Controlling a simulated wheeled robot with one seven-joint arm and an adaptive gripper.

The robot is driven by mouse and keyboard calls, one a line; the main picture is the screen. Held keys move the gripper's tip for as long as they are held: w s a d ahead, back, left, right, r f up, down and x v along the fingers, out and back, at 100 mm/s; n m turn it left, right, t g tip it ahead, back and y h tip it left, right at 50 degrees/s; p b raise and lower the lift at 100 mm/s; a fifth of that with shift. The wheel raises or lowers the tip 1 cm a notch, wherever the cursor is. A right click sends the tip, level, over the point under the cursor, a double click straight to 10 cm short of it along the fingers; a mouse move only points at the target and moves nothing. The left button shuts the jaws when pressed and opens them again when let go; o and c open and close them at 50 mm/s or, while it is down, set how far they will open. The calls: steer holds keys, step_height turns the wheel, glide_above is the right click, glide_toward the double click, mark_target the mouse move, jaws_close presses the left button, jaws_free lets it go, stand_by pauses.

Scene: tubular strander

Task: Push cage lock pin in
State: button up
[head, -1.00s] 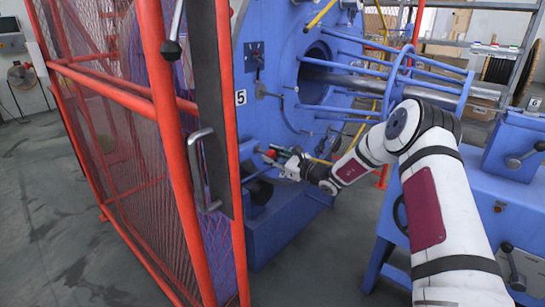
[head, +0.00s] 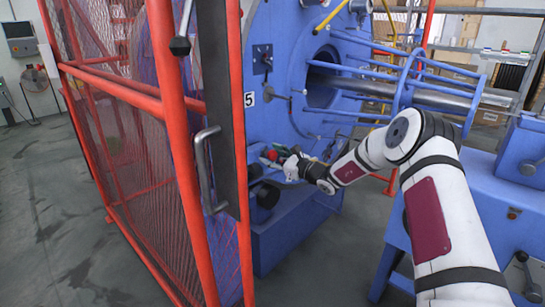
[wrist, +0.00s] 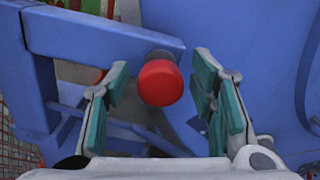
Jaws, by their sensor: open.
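The cage lock pin shows as a round red knob (wrist: 160,83) on a dark shaft in front of a blue bar in the wrist view. In the head view the red knob (head: 270,154) is small, at the lower front of the blue machine. My gripper (head: 280,160) is beside it, coming from the right. In the wrist view the two teal-padded fingers stand apart, one on each side of the knob, with visible gaps. The fingers are open and hold nothing. How deep the knob lies between them, and how far the pin stands out, I cannot tell.
A red mesh guard door (head: 175,150) with a grey handle (head: 203,170) stands left of the machine. The blue machine body (head: 290,225) lies below the gripper. Blue rods and a shaft (head: 415,90) run to the right above my arm. The grey floor (head: 75,215) is clear at left.

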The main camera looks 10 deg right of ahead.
steer(key=v, duration=1.2)
